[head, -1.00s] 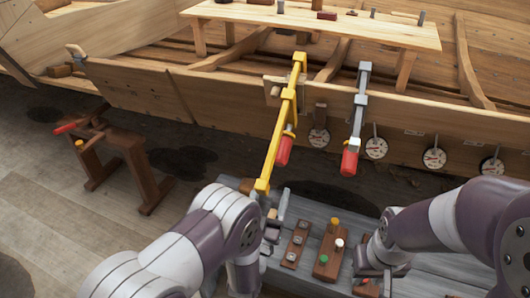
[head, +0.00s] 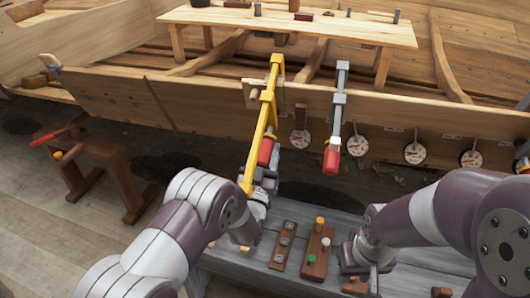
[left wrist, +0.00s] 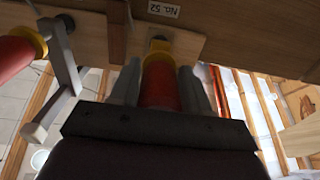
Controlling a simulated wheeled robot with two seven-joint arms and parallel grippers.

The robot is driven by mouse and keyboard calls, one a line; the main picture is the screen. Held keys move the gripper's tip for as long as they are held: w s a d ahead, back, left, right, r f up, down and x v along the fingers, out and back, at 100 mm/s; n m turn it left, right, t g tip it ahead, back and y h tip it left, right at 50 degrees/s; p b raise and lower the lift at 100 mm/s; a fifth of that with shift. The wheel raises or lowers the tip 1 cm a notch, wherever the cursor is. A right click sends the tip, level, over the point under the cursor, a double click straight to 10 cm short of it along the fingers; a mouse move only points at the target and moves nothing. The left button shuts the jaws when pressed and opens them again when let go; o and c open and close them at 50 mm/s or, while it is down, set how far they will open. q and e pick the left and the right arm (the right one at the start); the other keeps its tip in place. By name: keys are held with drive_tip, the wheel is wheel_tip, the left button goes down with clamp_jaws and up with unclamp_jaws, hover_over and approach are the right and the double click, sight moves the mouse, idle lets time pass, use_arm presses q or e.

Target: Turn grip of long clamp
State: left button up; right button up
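The long yellow clamp (head: 267,105) hangs on the edge of the hull planking, its bar sloping down toward me. Its red grip (head: 265,152) is beside the bar. My left gripper (head: 262,180) is at the lower end of this grip. In the left wrist view the red grip (left wrist: 160,85) lies between the two fingers of my left gripper (left wrist: 160,92); whether they press on it is unclear. A shorter grey clamp (head: 339,100) with a red grip (head: 331,161) hangs to the right. My right gripper (head: 362,270) is low over the bench, its fingers partly hidden.
A grey bench (head: 340,222) stands below, with a block of coloured pegs (head: 317,250) and a plate with round fittings (head: 284,245). Dial gauges (head: 414,153) line the plank. A wooden stand (head: 115,170) is at the left. A plank table (head: 290,22) is behind.

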use_arm(q)
drive_tip(key=c, duration=0.5)
drive_tip(key=shift+c, duration=0.2)
drive_tip(key=m+b, duration=0.1)
drive_tip(key=m, duration=0.1)
drive_tip(key=shift+m, duration=0.4)
drive_tip(key=shift+a+m+b, duration=0.1)
drive_tip(key=shift+m+b, duration=0.4)
drive_tip(key=shift+m, duration=0.9)
drive_tip(key=o, duration=1)
